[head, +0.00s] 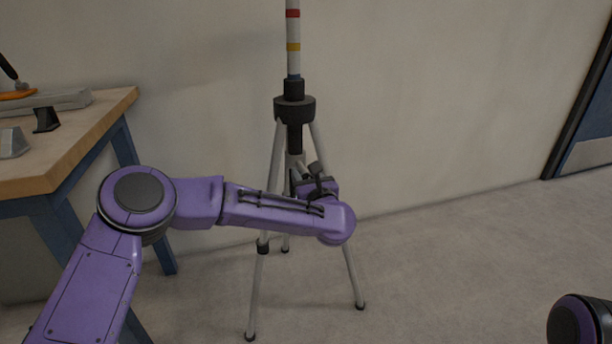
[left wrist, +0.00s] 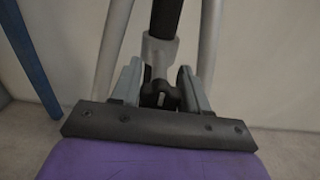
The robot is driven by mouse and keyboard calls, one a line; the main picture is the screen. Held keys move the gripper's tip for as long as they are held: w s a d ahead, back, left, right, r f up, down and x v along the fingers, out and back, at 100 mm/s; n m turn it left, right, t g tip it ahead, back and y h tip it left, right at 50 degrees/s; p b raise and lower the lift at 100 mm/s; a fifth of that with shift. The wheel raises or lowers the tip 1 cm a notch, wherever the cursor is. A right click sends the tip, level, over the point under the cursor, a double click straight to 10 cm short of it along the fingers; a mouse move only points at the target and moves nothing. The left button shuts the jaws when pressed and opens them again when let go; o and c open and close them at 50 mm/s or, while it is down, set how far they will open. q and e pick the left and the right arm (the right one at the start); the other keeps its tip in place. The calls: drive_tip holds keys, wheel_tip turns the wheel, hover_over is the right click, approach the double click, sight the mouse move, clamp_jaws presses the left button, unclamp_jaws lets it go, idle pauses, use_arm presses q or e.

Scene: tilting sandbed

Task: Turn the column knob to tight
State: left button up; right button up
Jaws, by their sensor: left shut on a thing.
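A tripod stand with pale grey legs (head: 352,278) and a black collar (head: 294,108) stands upright on the floor, holding a striped white pole. In the left wrist view its column (left wrist: 160,50) comes down between the legs. The small black column knob (left wrist: 159,94) sits at the column's lower end. My left gripper (left wrist: 160,82) is shut on the knob, one grey finger on each side. In the head view my left wrist hides the knob and most of the fingers. I cannot tell the knob's setting. My right gripper is out of view.
A wooden workbench (head: 75,140) with blue legs and several tools stands at the left. The wall is close behind the tripod, and a blue door (head: 596,120) is at the far right.

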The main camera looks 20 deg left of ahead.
use_arm(q)
drive_tip(key=m+p, duration=0.3)
drive_tip(key=shift+d+r+m, duration=0.1)
drive_tip(key=shift+r+m, duration=0.1)
drive_tip(key=shift+m, duration=0.1)
drive_tip(key=m+p, duration=0.4)
drive_tip(key=m, duration=0.2)
drive_tip(key=m+p, duration=0.3)
drive_tip(key=m, duration=0.2)
drive_tip(key=shift+w+d+f+p, duration=0.1)
drive_tip(key=shift+d+p, duration=0.05)
drive_tip(key=shift+p, duration=0.2)
drive_tip(key=shift+f+m+p, duration=0.15)
drive_tip(key=shift+m+p, duration=0.8)
drive_tip(key=shift+m, duration=1.05)
drive_tip(key=shift+f+m+p, duration=0.15)
drive_tip(key=shift+m+p, duration=0.2)
drive_tip(key=shift+m, duration=0.45)
drive_tip(key=o, duration=1)
